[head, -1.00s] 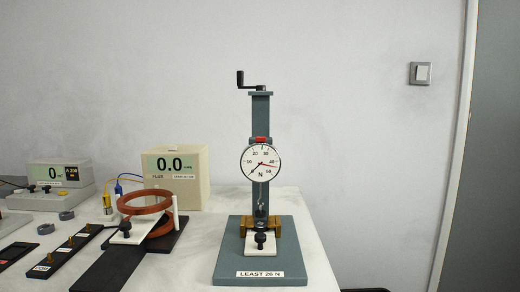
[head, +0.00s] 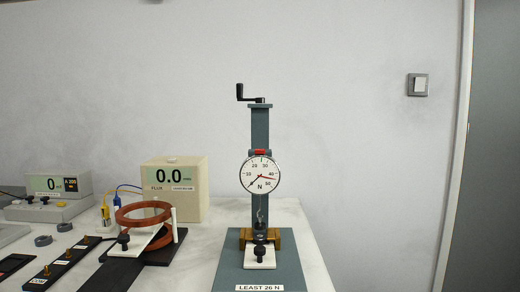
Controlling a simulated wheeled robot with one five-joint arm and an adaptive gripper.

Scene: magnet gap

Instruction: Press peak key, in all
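My gripper is not in view. No key marked as peak can be made out. A cream flux meter (head: 187,203) stands on the table and reads 0.0. A grey meter (head: 58,184) at the left reads 0, with small dark knobs on the base before it. A force stand (head: 260,130) with a crank on top carries a round dial (head: 261,175) marked N. The dial has a black needle and a red one. Its base (head: 225,272) bears the label "LEAST 26 N".
A copper coil (head: 125,216) stands before the flux meter by a dark bar. A black strip (head: 58,266) with brass pegs and small grey rings (head: 43,240) lie to the left. A light switch (head: 418,85) is on the wall. The floor side right of the table looks clear.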

